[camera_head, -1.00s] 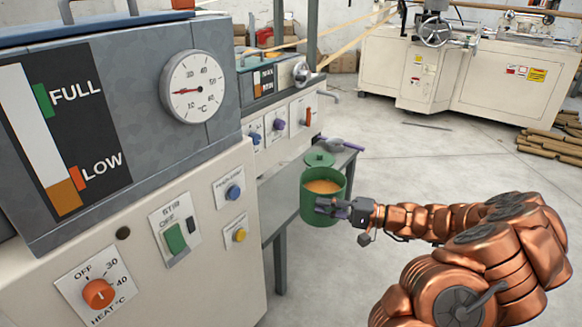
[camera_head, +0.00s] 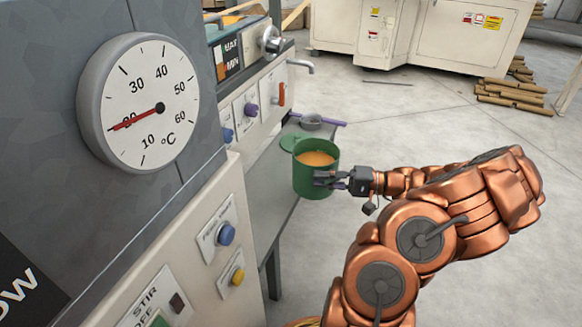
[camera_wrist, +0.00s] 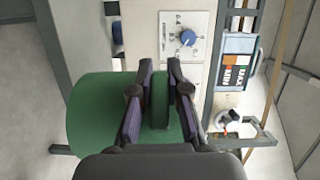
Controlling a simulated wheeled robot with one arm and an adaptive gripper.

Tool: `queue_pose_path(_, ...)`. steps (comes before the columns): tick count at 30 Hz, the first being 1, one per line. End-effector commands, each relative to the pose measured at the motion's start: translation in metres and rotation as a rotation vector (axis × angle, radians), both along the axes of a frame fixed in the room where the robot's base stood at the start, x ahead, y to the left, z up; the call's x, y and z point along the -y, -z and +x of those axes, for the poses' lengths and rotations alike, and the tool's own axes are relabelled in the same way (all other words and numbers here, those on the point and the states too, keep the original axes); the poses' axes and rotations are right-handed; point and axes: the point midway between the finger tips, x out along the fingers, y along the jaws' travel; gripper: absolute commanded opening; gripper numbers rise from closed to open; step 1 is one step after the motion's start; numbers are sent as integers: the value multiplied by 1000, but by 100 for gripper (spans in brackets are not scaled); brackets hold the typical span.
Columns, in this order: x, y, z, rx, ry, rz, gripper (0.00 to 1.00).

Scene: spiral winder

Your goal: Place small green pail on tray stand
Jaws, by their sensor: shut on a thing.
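A small green pail (camera_head: 303,180) with orange contents is held upright in the head view. My gripper (camera_head: 328,180) is shut on a green part of its side, likely a handle. In the wrist view my gripper (camera_wrist: 160,100) has its two fingers either side of an upright green piece of the pail (camera_wrist: 88,112). A grey stand (camera_head: 262,185) is beside the machine, behind and left of the pail. Whether the pail touches it cannot be told. A green lid (camera_head: 289,141) shows behind the pail.
A grey ladle with a purple handle (camera_head: 312,121) lies at the stand's far end. The machine with a dial gauge (camera_head: 140,103) and a blue button (camera_head: 226,235) borders the left. A tap (camera_head: 302,65) juts out above.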

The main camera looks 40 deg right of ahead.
Motion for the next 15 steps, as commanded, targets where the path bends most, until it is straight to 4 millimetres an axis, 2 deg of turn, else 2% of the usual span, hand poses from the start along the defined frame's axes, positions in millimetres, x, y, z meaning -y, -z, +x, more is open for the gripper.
queue_pose_path(15, -27, 10, 85, 3, -3, 0, 0)
